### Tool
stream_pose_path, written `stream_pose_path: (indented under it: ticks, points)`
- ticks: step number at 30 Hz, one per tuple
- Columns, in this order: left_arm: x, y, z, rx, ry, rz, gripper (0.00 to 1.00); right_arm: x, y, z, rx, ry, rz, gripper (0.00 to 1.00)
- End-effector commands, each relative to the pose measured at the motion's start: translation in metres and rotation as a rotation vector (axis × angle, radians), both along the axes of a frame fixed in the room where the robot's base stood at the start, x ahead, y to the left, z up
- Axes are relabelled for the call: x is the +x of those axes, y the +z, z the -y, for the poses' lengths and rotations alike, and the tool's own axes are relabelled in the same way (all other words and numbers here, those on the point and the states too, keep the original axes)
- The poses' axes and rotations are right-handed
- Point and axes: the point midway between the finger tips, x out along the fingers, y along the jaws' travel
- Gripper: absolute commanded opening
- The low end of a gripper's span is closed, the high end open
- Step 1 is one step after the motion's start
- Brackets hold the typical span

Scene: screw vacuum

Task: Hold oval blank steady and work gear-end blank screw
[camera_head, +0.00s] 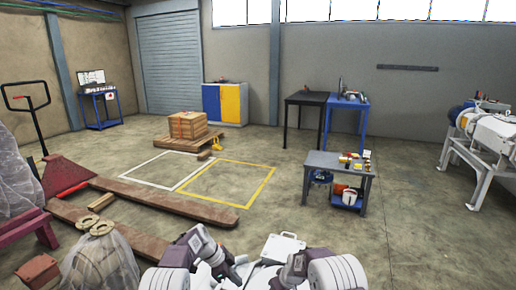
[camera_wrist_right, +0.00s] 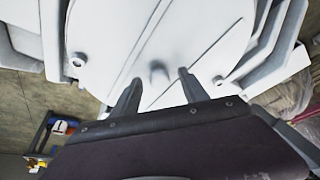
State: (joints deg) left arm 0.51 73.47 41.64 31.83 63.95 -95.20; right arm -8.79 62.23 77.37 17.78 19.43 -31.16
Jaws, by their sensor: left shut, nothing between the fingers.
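I cannot pick out the oval blank or the gear-end blank screw in either view. Several small coloured items (camera_head: 350,160), too small to identify, lie on a grey work table (camera_head: 318,161) right of centre in the head view. My left gripper (camera_head: 232,270) is low in the head view, close to my own white body, shut and empty, far from that table. My right gripper (camera_wrist_right: 160,78) shows in the right wrist view with its two fingers apart and nothing visible between them. White panels of my own body appear to fill the view beyond the fingers.
A white bucket (camera_head: 350,197) stands on the table's lower shelf. Behind are a black table (camera_head: 305,98) and a blue table (camera_head: 347,101). Floor before the work table is clear.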

Motion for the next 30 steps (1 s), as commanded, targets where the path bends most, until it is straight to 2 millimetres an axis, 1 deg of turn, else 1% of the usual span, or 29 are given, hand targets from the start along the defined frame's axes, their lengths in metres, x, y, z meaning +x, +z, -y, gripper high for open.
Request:
stream_pose_path:
  ticks: [6,8,11,18,21,25,30]
  points:
    - [0.0,0.0,0.0,0.0,0.0,0.0,0.0,0.0,0.0,0.0,0.0,0.0,0.0,0.51]
    - [0.0,0.0,0.0,0.0,0.0,0.0,0.0,-0.001,0.003,0.0,0.0,0.0,0.001,0.51]
    - [0.0,0.0,0.0,0.0,0.0,0.0,0.0,-0.005,0.017,0.003,0.0,0.0,0.002,0.51]
    - [0.0,0.0,0.0,0.0,0.0,0.0,0.0,-0.027,0.074,0.012,0.0,0.0,0.003,0.51]
    - [0.0,0.0,0.0,0.0,0.0,0.0,0.0,-0.034,0.093,0.016,0.0,0.0,0.003,0.51]
    - [0.0,0.0,0.0,0.0,0.0,0.0,0.0,-0.04,0.107,0.018,0.0,-0.001,0.0,0.51]
    - [0.0,0.0,0.0,0.0,0.0,0.0,0.0,-0.042,0.111,0.02,0.0,-0.002,-0.001,0.51]
